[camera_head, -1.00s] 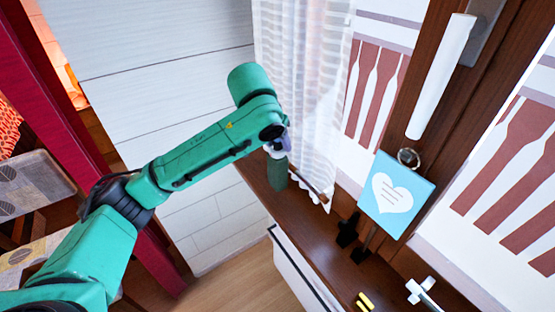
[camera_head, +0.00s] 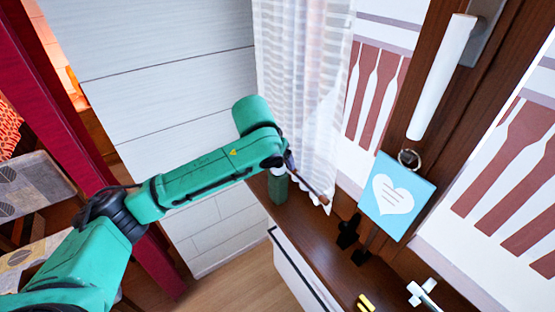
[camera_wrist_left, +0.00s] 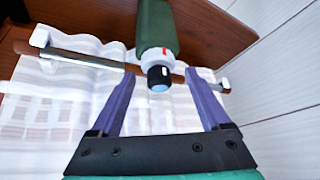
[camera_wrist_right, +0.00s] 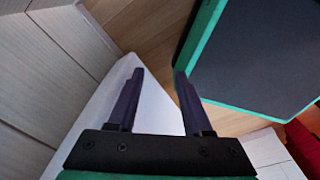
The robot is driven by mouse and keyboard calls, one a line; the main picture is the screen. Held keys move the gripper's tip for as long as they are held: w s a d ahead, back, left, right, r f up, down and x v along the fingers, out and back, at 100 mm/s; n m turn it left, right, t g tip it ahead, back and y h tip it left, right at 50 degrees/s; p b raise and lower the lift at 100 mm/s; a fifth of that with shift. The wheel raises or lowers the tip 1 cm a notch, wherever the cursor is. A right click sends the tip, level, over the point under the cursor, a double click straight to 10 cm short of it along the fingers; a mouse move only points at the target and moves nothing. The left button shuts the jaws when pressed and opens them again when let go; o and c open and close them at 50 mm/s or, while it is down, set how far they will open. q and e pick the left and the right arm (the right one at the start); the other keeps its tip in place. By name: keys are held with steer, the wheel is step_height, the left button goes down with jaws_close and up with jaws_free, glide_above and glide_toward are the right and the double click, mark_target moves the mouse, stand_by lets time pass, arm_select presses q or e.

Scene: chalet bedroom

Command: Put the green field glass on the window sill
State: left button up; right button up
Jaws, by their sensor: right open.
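The green field glass (camera_head: 278,190) stands on the brown wooden window sill (camera_head: 318,238), near its far left end by the curtain. In the left wrist view the field glass (camera_wrist_left: 156,30) shows a green body, a white and red band and a dark end with a bluish tip. My left gripper (camera_wrist_left: 157,78) is open, with its fingers spread wide to either side of that end and not touching it. In the head view this gripper is mostly hidden by my arm above the field glass. My right gripper (camera_wrist_right: 157,75) is open and empty, away from the sill.
A plank wall (camera_head: 165,90) is on the left.

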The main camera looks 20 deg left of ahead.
arm_select(q)
steer(key=v, duration=1.2)
steer(key=shift+p, duration=0.3)
